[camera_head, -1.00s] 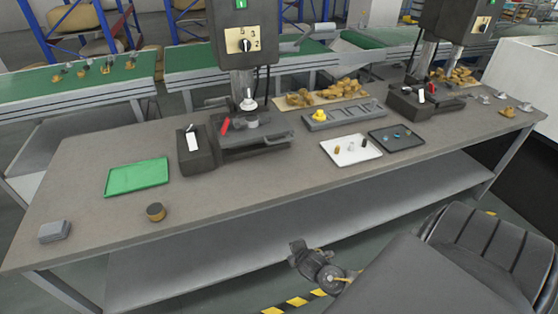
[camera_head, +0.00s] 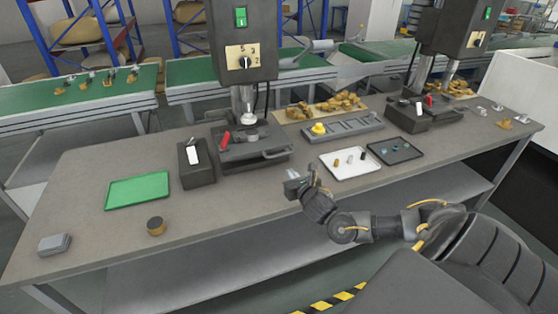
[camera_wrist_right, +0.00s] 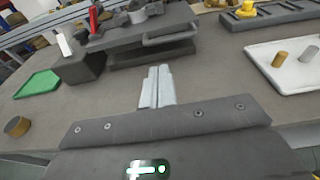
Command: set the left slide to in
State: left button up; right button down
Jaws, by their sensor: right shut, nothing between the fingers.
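The left slide (camera_head: 255,148) is a dark plate with a bar handle on its front edge, low on the left press (camera_head: 243,50). It also shows ahead of my gripper in the right wrist view (camera_wrist_right: 125,37), with the bar handle (camera_wrist_right: 172,33) facing me. I cannot tell how far the slide is pushed in. My right gripper (camera_head: 293,183) is shut and empty, over the front part of the table, short of the handle and apart from it. Its closed fingers (camera_wrist_right: 157,86) point toward the slide. My left gripper is out of view.
A dark box with a white switch (camera_head: 194,155) stands left of the slide. A green tray (camera_head: 138,191) lies further left. A white tray (camera_head: 350,164) with small parts and a dark tray (camera_head: 395,151) lie to the right. The table front before the slide is clear.

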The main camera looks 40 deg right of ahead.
jog(key=p+x, duration=0.2)
jog(key=x, duration=1)
jog(key=shift+w, duration=0.2)
jog(key=shift+f, duration=0.1)
